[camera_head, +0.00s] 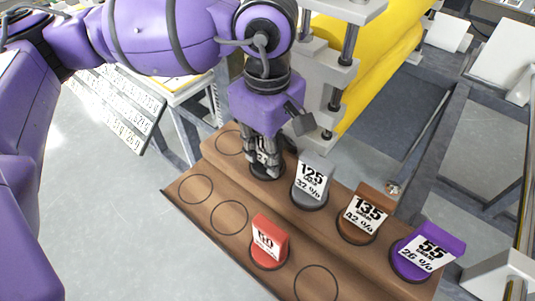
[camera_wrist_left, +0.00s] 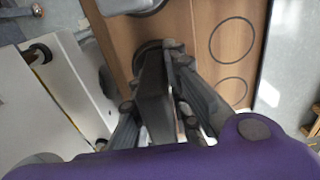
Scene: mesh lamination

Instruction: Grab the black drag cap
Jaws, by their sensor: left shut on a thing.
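The black drag cap (camera_wrist_left: 152,92) stands on the upper step of a wooden stand (camera_head: 215,155). In the head view my left gripper (camera_head: 264,165) is over it from above and hides most of it; its dark round base shows below the fingers. In the left wrist view my left gripper (camera_wrist_left: 165,100) has its fingers on both sides of the black cap, shut on it. The cap appears to be still at the stand's surface. My right gripper is in neither view.
A grey cap (camera_head: 312,182), a brown cap (camera_head: 366,215) and a purple cap (camera_head: 425,250) stand to the right on the upper step. A red cap (camera_head: 269,243) stands on the lower step among empty circles. A machine with yellow rollers (camera_head: 385,60) is behind.

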